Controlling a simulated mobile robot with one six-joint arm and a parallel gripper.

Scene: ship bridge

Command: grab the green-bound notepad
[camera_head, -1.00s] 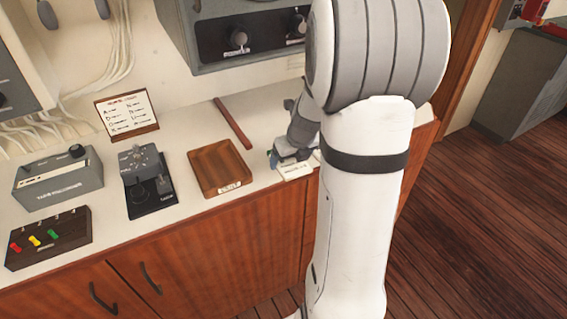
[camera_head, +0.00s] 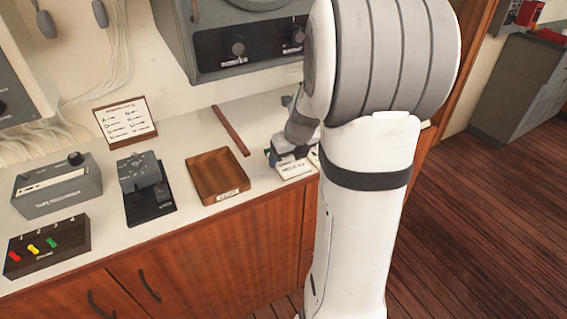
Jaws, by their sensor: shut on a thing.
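The notepad (camera_head: 296,169) shows as white paper on the white counter, just right of the wooden tray, with a small bit of green at its left end. My gripper (camera_head: 279,158) is at its back left edge and is shut on it. The fingertips are small and partly hidden. My white arm covers the right side of the notepad. I cannot tell whether the notepad touches the counter.
An empty wooden tray (camera_head: 217,176) is close on the left. A wooden strip (camera_head: 231,130) lies behind it. A black telegraph key unit (camera_head: 147,186), a grey tape recorder (camera_head: 57,186) and a switch box (camera_head: 46,246) stand farther left. The grey cabinet (camera_head: 240,40) overhangs the back.

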